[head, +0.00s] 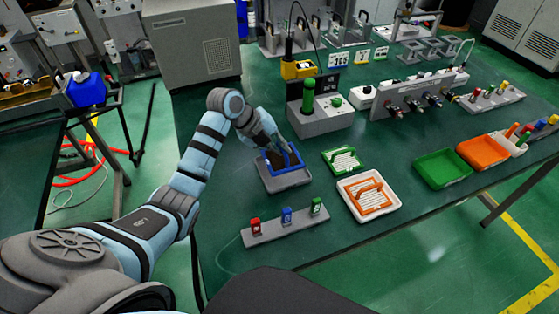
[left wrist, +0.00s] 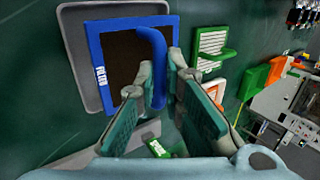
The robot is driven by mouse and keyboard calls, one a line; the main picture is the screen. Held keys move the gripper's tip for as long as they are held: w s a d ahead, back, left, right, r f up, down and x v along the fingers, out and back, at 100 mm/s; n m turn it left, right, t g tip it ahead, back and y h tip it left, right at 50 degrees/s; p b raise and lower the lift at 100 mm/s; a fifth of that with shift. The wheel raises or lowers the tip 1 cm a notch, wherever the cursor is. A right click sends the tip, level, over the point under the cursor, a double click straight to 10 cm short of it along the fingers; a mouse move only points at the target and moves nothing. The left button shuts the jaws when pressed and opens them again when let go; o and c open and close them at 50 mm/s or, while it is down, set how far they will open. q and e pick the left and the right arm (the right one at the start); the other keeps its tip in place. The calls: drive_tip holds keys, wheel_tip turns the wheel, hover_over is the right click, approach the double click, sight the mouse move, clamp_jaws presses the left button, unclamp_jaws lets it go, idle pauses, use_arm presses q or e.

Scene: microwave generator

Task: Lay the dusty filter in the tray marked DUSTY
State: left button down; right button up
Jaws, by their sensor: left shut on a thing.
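The dusty filter (head: 283,162) has a blue frame and a dark brown panel. The left wrist view shows its dark panel (left wrist: 117,62) and a white label on the frame's left side. My left gripper (head: 284,147) is shut on its blue handle (left wrist: 157,60). The filter is at a grey tray (head: 286,183), lying roughly flat, its frame set toward the right of the tray in the left wrist view. I cannot tell whether it touches the tray floor. The tray's marking is not readable. My right gripper is not in view.
A green filter (head: 343,160) and a white tray (head: 369,211) with an orange-handled filter lie to the right. A grey strip (head: 286,224) with red, blue and green tags is in front. Green (head: 442,168) and orange (head: 483,152) trays stand farther right.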

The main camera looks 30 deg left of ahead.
sight(279, 158)
use_arm(q)
wheel_tip(279, 158, down, 5)
drive_tip(key=shift+w+r+b, duration=0.1)
drive_tip(key=shift+r+b, duration=0.05)
drive_tip(key=shift+b, duration=0.2)
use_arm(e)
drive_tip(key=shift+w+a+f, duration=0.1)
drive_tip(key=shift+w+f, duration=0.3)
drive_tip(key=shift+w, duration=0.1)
use_arm(q)
drive_tip(key=shift+f, duration=0.2)
drive_tip(key=c, duration=1.7)
unclamp_jaws()
drive_tip(key=shift+a, duration=0.1)
drive_tip(key=shift+r, duration=0.1)
